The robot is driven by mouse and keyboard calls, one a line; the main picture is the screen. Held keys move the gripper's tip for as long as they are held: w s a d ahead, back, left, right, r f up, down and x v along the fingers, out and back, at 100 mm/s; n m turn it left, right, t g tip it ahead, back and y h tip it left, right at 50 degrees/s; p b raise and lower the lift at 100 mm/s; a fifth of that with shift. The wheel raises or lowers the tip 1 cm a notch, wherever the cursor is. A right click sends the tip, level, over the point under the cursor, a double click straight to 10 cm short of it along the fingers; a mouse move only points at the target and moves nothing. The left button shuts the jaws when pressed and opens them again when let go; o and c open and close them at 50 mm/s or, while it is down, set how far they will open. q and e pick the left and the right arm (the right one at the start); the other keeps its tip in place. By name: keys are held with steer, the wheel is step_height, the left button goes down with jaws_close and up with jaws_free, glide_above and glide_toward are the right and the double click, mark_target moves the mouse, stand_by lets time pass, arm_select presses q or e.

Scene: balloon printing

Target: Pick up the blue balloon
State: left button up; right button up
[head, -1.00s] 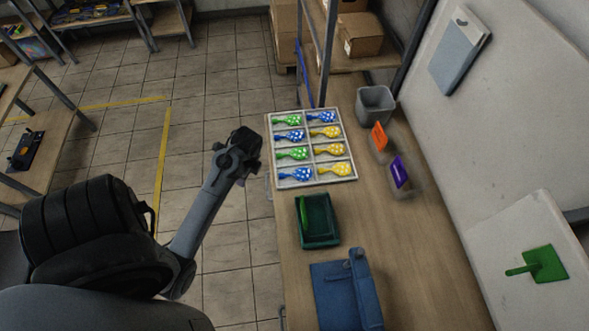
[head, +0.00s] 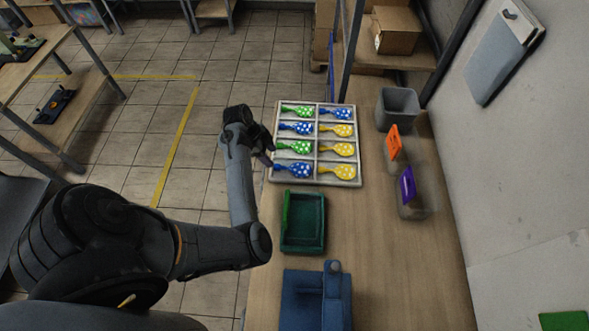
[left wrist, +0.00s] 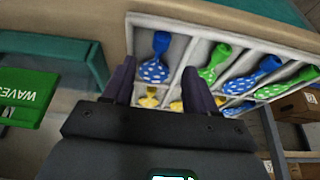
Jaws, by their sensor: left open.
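Several blue balloons with white dots lie in a pale compartment tray (head: 314,186). The nearest blue balloon (head: 293,170) is in the tray's front left compartment. Other blue balloons lie in the left column (head: 297,128) and at the back right (head: 336,113). My left gripper (head: 268,158) is at the tray's left edge, open and empty. In the left wrist view, a blue balloon (left wrist: 155,69) shows between the open fingers (left wrist: 158,64), beyond their tips; I see no contact. My right gripper is out of view.
Green balloons (head: 292,147) and yellow balloons (head: 337,149) share the tray. A dark green bin (head: 322,225) and a blue item (head: 302,300) stand in front of it. A grey bin (head: 397,108) stands behind right. The table's right side has free room.

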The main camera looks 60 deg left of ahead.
mark_target(279, 166)
arm_select(q)
steer(key=shift+x, duration=3.55)
steer(key=c, duration=0.9)
